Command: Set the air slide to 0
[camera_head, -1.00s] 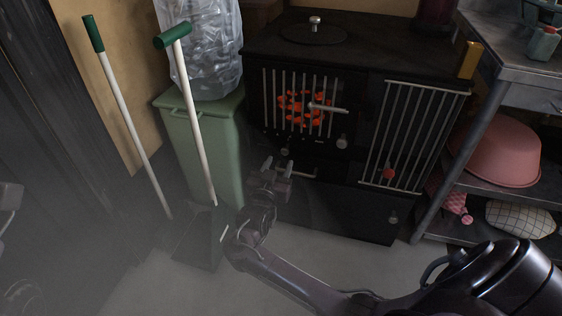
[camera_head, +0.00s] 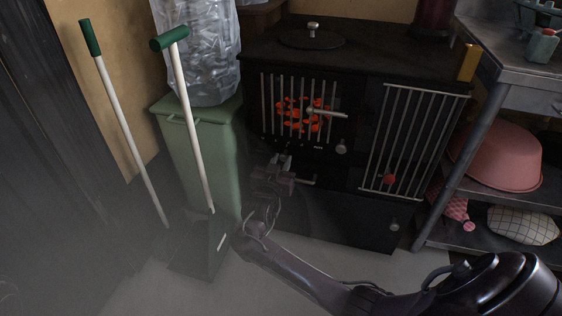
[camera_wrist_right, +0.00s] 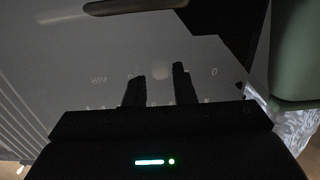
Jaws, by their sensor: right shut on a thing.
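The black stove (camera_head: 330,215) stands ahead in the head view. My right gripper (camera_head: 281,160) is at its lower front, left of a drawer handle, and covers the air slide there. In the right wrist view the two dark fingers (camera_wrist_right: 158,75) are shut on the slide's pale, blurred knob (camera_wrist_right: 160,69). A mark like a 0 (camera_wrist_right: 214,71) shows on the stove face to the right of the fingers, toward the green bin. Another blurred mark shows to the left, with the knob between the two. My left gripper is not in view.
A green bin (camera_head: 205,150) with a clear bag stands left of the stove. Two white-handled tools (camera_head: 190,120) lean beside it. A barred glowing fire door (camera_head: 300,112) with a handle is above the gripper. A metal shelf (camera_head: 500,75) with a pink basin (camera_head: 500,155) stands at right.

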